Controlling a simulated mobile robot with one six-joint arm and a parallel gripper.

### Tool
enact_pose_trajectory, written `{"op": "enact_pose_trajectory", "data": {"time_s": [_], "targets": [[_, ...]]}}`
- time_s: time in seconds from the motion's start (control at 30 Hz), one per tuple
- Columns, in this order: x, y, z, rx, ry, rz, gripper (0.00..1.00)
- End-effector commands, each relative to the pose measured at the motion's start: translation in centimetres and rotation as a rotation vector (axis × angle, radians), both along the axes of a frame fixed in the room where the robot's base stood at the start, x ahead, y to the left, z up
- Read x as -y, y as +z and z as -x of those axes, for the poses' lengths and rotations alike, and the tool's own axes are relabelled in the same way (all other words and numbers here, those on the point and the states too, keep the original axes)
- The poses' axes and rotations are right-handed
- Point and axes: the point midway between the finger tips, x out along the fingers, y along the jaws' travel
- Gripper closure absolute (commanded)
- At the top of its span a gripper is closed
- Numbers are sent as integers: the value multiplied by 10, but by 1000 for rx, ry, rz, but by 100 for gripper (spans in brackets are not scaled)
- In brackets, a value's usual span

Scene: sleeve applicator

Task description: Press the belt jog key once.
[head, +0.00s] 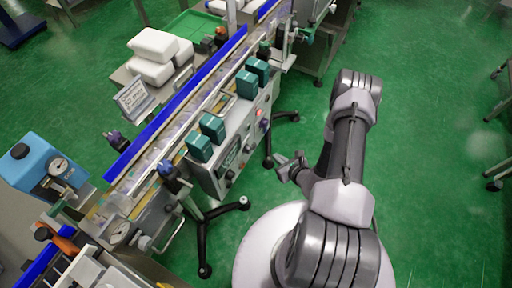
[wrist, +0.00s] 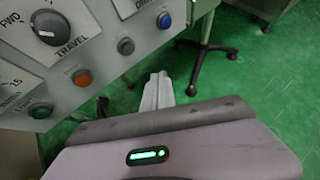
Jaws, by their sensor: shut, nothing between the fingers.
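The grey control panel (head: 238,150) is on the near side of the conveyor. No label reading belt jog is legible, so I cannot tell which one is that key. My gripper (head: 290,162) is shut and empty, to the right of the panel and apart from it. Its fingers (wrist: 158,92) show below the panel's lower edge in the wrist view.
The conveyor (head: 175,130) with blue side rails runs diagonally behind the panel. Several teal boxes (head: 247,84) stand on top of the panel. Black stand legs (head: 205,240) reach over the green floor below.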

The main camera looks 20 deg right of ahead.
Motion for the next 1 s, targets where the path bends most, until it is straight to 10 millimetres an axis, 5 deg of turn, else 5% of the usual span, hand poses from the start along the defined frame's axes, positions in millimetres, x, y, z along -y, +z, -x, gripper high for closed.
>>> {"op": "enact_pose_trajectory", "data": {"time_s": [0.4,1.0], "targets": [[-31,0,-40,0,2,1,100],[-34,0,-44,0,1,1,100]]}}
